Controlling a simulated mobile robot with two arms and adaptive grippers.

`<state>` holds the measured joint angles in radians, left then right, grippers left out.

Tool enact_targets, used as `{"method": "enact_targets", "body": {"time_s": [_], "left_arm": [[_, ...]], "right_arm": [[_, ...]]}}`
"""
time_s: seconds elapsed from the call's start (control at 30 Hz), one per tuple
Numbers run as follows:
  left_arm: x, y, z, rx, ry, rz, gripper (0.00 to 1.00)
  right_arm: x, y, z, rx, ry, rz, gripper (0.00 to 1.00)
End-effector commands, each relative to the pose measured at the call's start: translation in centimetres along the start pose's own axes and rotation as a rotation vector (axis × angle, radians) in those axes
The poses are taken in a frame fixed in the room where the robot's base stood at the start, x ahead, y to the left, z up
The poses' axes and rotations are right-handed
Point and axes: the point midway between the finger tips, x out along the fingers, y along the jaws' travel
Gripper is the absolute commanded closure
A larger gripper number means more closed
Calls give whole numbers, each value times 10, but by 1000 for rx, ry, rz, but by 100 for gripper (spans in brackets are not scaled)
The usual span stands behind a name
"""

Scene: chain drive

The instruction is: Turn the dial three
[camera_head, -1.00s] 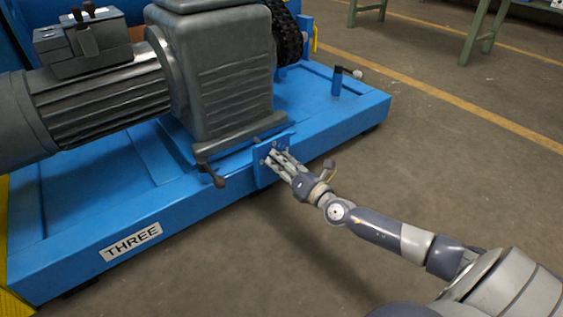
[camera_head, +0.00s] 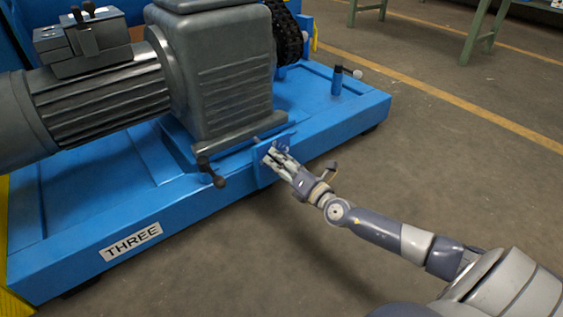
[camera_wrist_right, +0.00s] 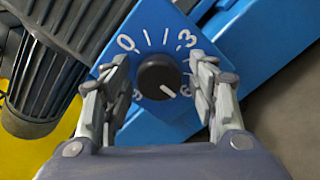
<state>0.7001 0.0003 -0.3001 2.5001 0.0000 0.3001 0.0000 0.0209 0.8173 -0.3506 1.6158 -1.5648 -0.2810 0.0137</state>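The dial (camera_wrist_right: 158,77) is a round black knob on a blue plate (camera_head: 261,172) at the edge of the blue base marked THREE. In the right wrist view the plate has white marks with 0 at upper left, 3 at upper right and 6 at lower right. The knob's white pointer line aims to the lower right, toward the 6. My right gripper (camera_wrist_right: 160,82) is open, with one finger on each side of the knob and small gaps visible. In the head view my right gripper (camera_head: 277,158) hides the knob. My left gripper is not in view.
The blue base (camera_head: 185,215) carries a large grey motor and gearbox (camera_head: 225,75). A dark lever handle (camera_head: 211,172) sticks out left of the plate. A small blue post with a lever (camera_head: 338,80) stands on the base's far right. The floor to the right is clear.

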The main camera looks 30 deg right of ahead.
Motion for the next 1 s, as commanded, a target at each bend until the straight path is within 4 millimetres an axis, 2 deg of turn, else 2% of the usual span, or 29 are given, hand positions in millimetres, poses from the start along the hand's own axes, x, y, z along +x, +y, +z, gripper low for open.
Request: {"method": "enact_targets", "body": {"time_s": [0.27, 0.43, 1.0], "left_arm": [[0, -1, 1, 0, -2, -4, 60], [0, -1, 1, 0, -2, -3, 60], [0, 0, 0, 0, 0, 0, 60]], "right_arm": [[0, 0, 0, 0, 0, 1, 45], [-10, -1, -1, -1, 1, -1, 45], [-88, -1, -1, -2, 4, -2, 45]]}}
